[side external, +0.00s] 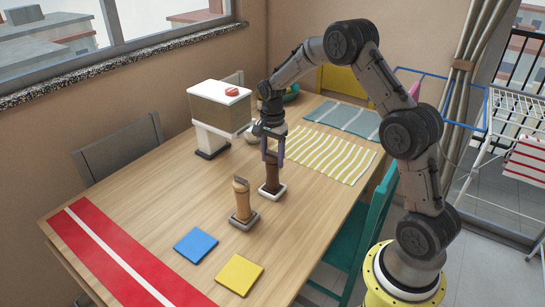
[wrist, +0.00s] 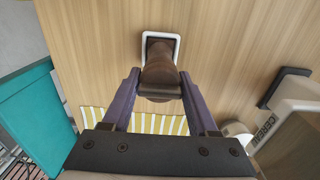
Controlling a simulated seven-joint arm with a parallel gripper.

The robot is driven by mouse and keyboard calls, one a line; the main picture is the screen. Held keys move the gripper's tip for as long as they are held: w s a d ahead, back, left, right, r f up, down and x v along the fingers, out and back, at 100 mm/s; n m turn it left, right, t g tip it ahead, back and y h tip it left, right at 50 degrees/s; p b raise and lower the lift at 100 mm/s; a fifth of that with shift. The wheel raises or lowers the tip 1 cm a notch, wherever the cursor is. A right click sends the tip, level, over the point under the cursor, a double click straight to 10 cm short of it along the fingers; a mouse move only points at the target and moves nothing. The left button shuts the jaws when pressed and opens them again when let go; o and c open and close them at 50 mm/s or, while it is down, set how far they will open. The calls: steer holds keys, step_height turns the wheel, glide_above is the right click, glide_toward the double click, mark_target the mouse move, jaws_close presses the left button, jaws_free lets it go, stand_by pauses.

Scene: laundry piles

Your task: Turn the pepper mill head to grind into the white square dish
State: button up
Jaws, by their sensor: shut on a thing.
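A dark brown pepper mill (side external: 271,177) stands upright on the white square dish (side external: 272,197) near the middle of the table. In the wrist view the mill (wrist: 160,68) runs from the white dish (wrist: 162,34) up between my fingers. My gripper (side external: 272,155) points down from above and is shut on the upper part of the mill; the fingers (wrist: 160,84) sit on either side of its head. The fingers hide part of the head. No ground pepper can be made out in the dish.
A light wooden mill (side external: 242,203) stands on a grey square dish (side external: 244,225) just front-left. A cereal dispenser (side external: 220,108) stands behind left. A striped mat (side external: 326,152) lies to the right. Blue (side external: 196,245) and yellow (side external: 239,274) squares and a red runner (side external: 120,262) lie in front.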

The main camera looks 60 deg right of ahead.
steer(key=m, duration=0.8)
steer(key=o, duration=0.8)
steer(key=shift+o, duration=0.2)
steer(key=shift+r, duration=3)
steer(key=n, duration=0.4)
steer(key=shift+r, duration=0.1)
steer(key=n, duration=0.4)
steer(key=shift+r, duration=0.2)
